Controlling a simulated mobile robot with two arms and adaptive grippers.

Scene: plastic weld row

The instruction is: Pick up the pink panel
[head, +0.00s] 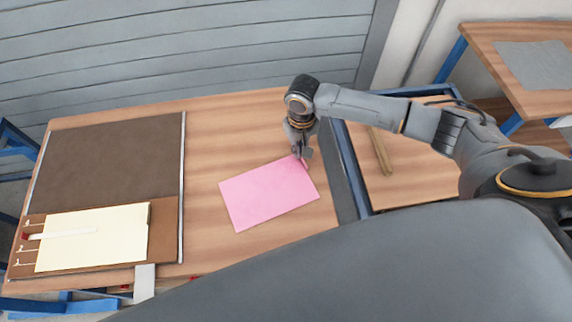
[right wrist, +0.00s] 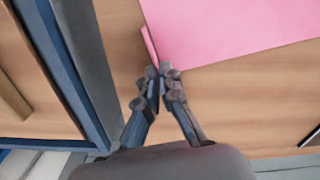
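The pink panel (head: 268,196) lies on the wooden table, right of its middle. In the right wrist view the panel (right wrist: 225,30) fills the top right, with a narrow raised pink strip along its left edge. My right gripper (head: 303,156) is at the panel's far right corner, pointing down. In the right wrist view the right gripper's fingertips (right wrist: 158,72) are close together with the end of the pink strip between them. My left gripper is not in view.
The wooden table (head: 225,130) is bare around the panel. A dark brown mat (head: 110,160) and a cream sheet (head: 95,238) on a brown board are at the left. A second table with a wooden bar (head: 380,150) stands to the right, beyond a dark strip and blue frame.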

